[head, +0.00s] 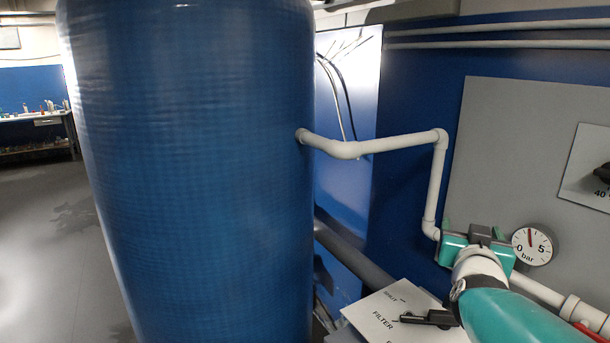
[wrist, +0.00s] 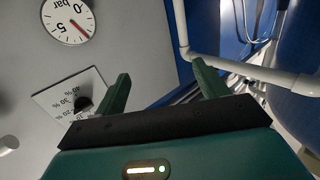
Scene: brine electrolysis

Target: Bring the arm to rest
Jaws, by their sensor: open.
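My gripper (head: 476,235) is at the lower right of the head view, at the end of my teal and white arm. In the wrist view my gripper (wrist: 161,72) shows two dark green fingers spread wide apart, with nothing between them. In the head view it overlaps the white pipe beside the round pressure gauge (head: 532,246); I cannot tell whether it touches the pipe. The gauge also shows at the upper left of the wrist view (wrist: 68,20).
A large blue tank (head: 195,170) fills the left middle. A white pipe (head: 375,145) runs from it towards the grey panel (head: 510,140). A white FILTER plate (head: 375,310) with a black lever (head: 430,318) lies below. A percent-marked plate (wrist: 58,95) has a black knob. Open floor (head: 45,230) is at left.

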